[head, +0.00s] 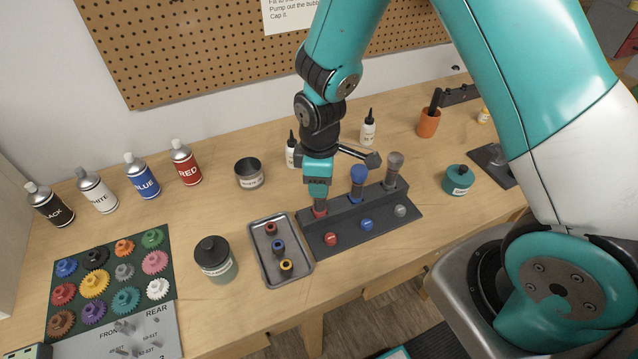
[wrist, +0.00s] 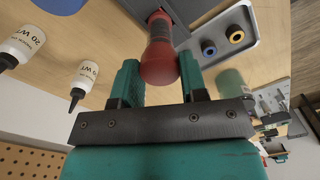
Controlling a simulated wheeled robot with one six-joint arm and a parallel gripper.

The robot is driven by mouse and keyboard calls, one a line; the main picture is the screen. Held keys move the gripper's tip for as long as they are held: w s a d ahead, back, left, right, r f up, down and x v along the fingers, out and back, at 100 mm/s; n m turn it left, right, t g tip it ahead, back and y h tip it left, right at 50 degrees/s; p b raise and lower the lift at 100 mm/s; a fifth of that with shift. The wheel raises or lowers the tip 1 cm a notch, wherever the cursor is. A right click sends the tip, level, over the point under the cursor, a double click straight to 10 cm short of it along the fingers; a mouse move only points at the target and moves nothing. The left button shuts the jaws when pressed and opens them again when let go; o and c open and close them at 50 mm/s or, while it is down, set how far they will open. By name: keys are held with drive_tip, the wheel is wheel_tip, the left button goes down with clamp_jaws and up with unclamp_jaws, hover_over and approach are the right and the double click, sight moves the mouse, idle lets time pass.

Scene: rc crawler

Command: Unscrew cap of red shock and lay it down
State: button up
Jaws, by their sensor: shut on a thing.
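The red shock (head: 320,208) stands in the left place of a dark stand (head: 345,222), mostly hidden under my gripper (head: 318,188) in the head view. In the wrist view its red cap (wrist: 159,68) sits between the two green fingers of my gripper (wrist: 159,62), which is shut on it. A dark shock body (wrist: 158,35) runs on from the cap in line; I cannot tell whether the thread is loose. The blue shock (head: 357,182) and the grey shock (head: 394,170) stand upright to the right in the same stand.
A grey tray (head: 258,262) with red, blue and yellow ringed parts lies left of the stand. A dark-capped jar (head: 215,260) is left of it. Bottles (head: 367,127) stand behind the stand, and a teal jar (head: 457,180) is right. Bare table lies between stand and teal jar.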

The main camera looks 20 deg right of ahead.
drive_tip(key=shift+n, duration=0.3)
drive_tip(key=n, duration=0.3)
drive_tip(key=shift+n, duration=0.4)
drive_tip(key=n, duration=0.4)
drive_tip(key=o, duration=1)
drive_tip(key=shift+r+p, duration=2.15)
drive_tip(key=shift+r, duration=0.4)
